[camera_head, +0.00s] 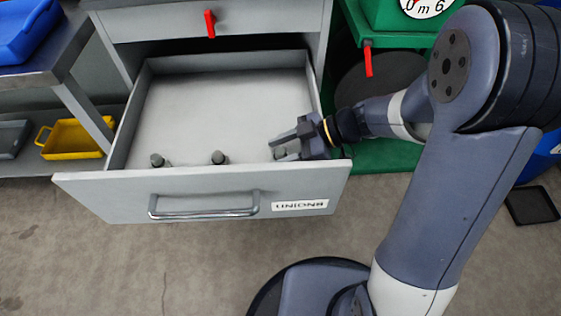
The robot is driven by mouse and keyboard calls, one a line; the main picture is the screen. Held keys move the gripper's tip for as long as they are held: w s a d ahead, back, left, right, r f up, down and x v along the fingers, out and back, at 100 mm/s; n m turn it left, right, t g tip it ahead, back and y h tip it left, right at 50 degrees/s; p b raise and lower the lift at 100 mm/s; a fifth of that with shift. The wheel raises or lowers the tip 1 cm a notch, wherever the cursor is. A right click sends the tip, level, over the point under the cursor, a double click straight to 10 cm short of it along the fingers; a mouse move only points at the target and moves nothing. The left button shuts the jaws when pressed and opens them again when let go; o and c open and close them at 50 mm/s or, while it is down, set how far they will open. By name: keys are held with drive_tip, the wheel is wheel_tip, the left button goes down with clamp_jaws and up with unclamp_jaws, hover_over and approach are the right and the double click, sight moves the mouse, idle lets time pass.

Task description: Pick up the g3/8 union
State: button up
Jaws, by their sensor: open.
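An open grey drawer (100,183) with a "UNIONS" label (300,205) stands pulled out of its cabinet. Inside, along the front wall, are three small dark grey unions: a left one (157,160), a middle one (219,157) and a right one (280,153). No size marking is readable on them, so I cannot tell which is the g3/8. My gripper (278,147) is open, pointing left, over the drawer's front right corner. Its fingers are at the right union and partly hide it; I cannot tell whether they touch it.
The drawer's front handle (204,211) faces me. A closed drawer with a red tag (210,23) is above. A bench with a blue bin (25,30) and a yellow tray (72,138) is at left. A green machine with a dial (400,15) is at right. The drawer's back is empty.

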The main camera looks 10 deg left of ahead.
drive_tip(key=shift+x, duration=1.05)
clamp_jaws()
